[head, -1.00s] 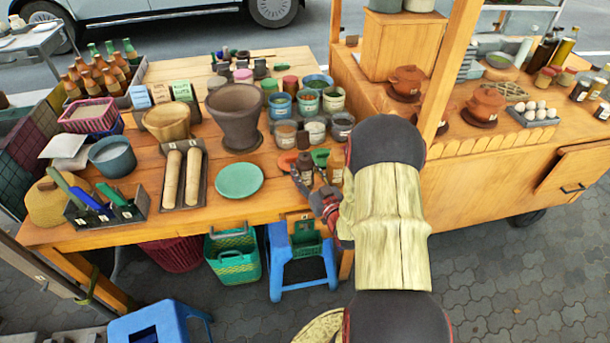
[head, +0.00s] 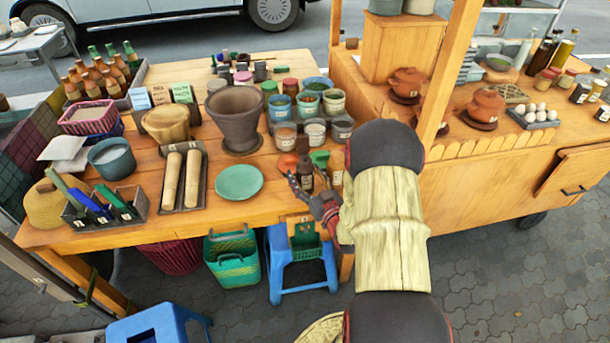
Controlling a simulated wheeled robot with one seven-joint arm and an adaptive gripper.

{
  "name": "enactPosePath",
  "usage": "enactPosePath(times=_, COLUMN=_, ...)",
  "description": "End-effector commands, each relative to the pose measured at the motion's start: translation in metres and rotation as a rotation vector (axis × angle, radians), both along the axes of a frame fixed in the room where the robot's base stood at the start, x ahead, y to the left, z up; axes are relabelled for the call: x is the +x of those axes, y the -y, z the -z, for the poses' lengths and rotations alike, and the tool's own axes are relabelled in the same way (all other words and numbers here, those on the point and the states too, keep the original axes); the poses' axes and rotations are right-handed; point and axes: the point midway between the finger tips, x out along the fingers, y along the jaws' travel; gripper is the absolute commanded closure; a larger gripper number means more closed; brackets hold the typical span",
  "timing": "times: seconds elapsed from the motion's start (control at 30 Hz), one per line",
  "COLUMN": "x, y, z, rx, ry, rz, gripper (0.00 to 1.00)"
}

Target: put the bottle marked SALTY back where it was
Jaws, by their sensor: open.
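A small dark brown bottle (head: 305,175) with a pale label stands upright near the front right edge of the left wooden table (head: 225,208). A lighter brown bottle (head: 336,173) stands just right of it, partly behind my arm. The labels are too small to read, so I cannot tell which is marked SALTY. My gripper (head: 302,187) is open at the front table edge, its dark fingers close to the dark bottle's lower part. I cannot tell whether they touch it.
An orange-red dish (head: 288,164) and a green item (head: 320,157) sit close behind the bottles. Several sauce cups (head: 315,130) and a big mortar (head: 237,118) stand farther back. A green plate (head: 239,181) lies left. The cart (head: 480,175) stands to the right.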

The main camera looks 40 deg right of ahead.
Motion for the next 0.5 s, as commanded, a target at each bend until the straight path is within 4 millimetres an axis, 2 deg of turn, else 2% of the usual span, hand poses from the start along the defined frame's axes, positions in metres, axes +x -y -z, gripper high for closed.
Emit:
enactPosePath(times=0.2, x=-0.001, y=0.0, z=-0.005, rx=0.0, ry=0.0, rz=0.0, gripper=0.39)
enactPosePath(times=0.37, x=-0.026, y=-0.006, z=-0.004, rx=0.002, ry=-0.001, rz=0.004, gripper=0.39)
enactPosePath(times=0.5, x=-0.056, y=-0.015, z=-0.004, rx=0.003, ry=-0.002, rz=0.005, gripper=0.39)
